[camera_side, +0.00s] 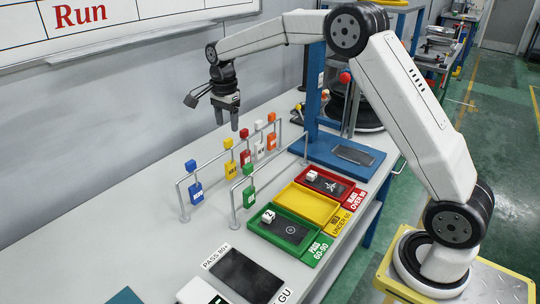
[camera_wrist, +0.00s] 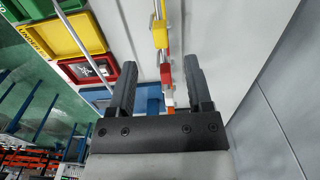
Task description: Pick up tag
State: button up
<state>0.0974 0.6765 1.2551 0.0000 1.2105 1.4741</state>
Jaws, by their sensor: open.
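Several coloured tags hang on two metal rails on the grey bench in the side view. The back rail holds a blue tag (camera_side: 196,191), a yellow tag (camera_side: 230,169), a red tag (camera_side: 245,156), a white tag (camera_side: 259,150) and an orange tag (camera_side: 271,142). A green tag (camera_side: 249,195) hangs on the front rail. Coloured blocks sit above the tags. My gripper (camera_side: 227,125) is open and empty, pointing down above and behind the back rail. In the wrist view its fingers (camera_wrist: 158,72) straddle the line of tags, with the yellow block (camera_wrist: 160,37) beyond them.
Green (camera_side: 307,246), yellow (camera_side: 303,206) and red (camera_side: 352,190) trays stand in front of the rails. The green and red ones hold dark plates and white blocks. A blue stand (camera_side: 345,172) is at the right. The wall closes off the back.

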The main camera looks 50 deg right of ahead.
aim_at(228, 139)
jog(key=shift+f, duration=0.5)
jog(key=shift+f, duration=2.6)
grip_shut()
